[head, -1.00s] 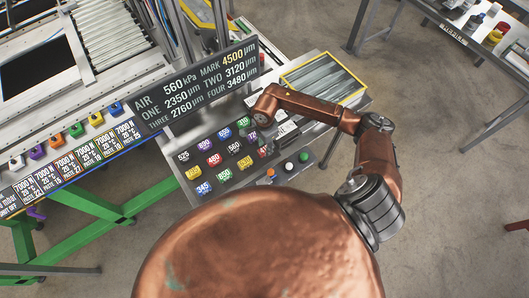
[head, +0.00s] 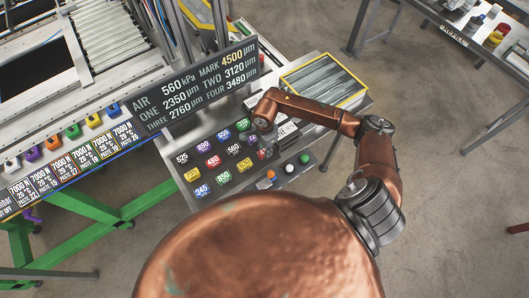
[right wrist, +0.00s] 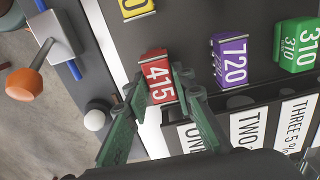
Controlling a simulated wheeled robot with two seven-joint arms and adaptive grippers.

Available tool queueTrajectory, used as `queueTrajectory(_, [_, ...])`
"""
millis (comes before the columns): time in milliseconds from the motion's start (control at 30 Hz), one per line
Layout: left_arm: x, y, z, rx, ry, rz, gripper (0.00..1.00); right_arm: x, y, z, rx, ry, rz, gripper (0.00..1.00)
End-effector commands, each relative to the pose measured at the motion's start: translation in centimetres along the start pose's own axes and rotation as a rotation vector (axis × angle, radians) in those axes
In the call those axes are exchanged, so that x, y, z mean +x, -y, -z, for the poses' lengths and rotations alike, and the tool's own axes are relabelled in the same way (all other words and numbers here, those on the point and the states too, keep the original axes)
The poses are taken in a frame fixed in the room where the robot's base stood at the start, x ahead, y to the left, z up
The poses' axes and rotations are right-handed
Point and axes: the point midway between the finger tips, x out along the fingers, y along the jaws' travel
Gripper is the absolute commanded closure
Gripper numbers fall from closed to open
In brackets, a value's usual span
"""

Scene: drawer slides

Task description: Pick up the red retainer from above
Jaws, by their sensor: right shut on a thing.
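The red retainer (right wrist: 157,76), marked 415, stands between the two green fingers of my right gripper (right wrist: 157,92) in the right wrist view. The fingers are shut on its sides. In the head view the red retainer (head: 262,154) is a small red spot at the right end of the rows of coloured retainers. My right gripper (head: 258,143) is above it there, mostly hidden under the copper wrist. I cannot tell whether the retainer is clear of the dark panel. My left gripper is not in view.
A purple retainer (right wrist: 230,60) marked 720 and a green one (right wrist: 297,45) marked 310 stand to the right. A yellow retainer (right wrist: 136,8) is at the top. An orange knob (right wrist: 24,84) and a white ball-shaped knob (right wrist: 95,119) are at left. White label plates (right wrist: 250,126) lie below.

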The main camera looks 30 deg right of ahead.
Motion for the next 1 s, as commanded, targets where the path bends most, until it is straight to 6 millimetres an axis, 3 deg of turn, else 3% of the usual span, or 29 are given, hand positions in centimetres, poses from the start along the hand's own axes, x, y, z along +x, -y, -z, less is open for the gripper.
queueTrajectory(200, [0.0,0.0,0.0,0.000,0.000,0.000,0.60,0.0,0.0,0.0,0.000,0.000,-0.001,1.00])
queueTrajectory(1000, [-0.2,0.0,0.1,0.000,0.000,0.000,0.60,-1.3,0.0,0.0,0.000,0.000,0.000,1.00])
